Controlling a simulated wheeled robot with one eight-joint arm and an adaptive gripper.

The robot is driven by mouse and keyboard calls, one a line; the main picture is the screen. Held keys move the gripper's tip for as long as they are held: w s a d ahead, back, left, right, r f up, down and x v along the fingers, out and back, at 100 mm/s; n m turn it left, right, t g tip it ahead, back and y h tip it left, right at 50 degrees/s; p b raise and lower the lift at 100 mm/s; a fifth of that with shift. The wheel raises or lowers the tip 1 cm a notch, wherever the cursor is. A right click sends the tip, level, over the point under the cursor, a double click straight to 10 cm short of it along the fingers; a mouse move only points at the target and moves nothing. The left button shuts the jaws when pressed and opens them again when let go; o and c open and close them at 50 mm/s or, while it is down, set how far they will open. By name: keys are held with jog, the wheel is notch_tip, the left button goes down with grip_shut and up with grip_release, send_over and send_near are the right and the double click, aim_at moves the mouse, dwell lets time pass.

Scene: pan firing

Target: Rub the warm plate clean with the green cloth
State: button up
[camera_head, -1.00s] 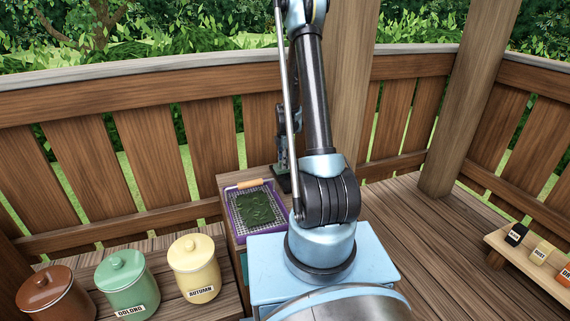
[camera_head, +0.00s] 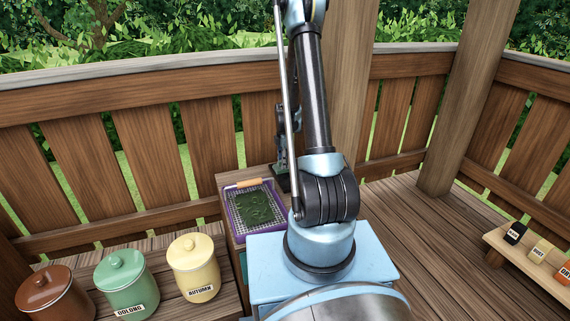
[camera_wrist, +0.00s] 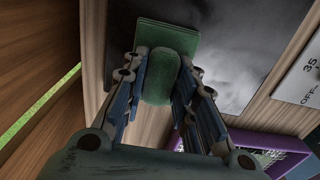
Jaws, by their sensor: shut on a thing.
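In the wrist view, my gripper (camera_wrist: 160,92) is shut on the green cloth, with one finger on each side of it. The green cloth (camera_wrist: 162,76) has a thick upright part between the fingers and a wider flat part beyond the fingertips. The flat part overlaps the warm plate (camera_wrist: 245,50), a dark grey surface with paler, cloudy smears. I cannot tell whether the cloth presses on the plate.
A purple-rimmed tray (camera_head: 233,224) with a mesh and dark green leaves sits beside my arm. A white panel (camera_wrist: 306,75) marked "35" and "OFF" lies right of the plate. Brown, green (camera_head: 125,284) and yellow jars stand at left. Small labelled blocks (camera_head: 541,250) sit at far right.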

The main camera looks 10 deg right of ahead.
jog(key=shift+w+a, duration=0.1)
jog(key=shift+w, duration=0.3)
jog(key=shift+f, duration=0.1)
jog(key=shift+s, duration=0.1)
jog(key=shift+s+d, duration=0.2)
jog(key=shift+s, duration=0.5)
jog(key=shift+r, duration=0.25)
jog(key=shift+r, duration=0.55)
jog(key=shift+r, duration=0.1)
jog(key=shift+r, duration=2.4)
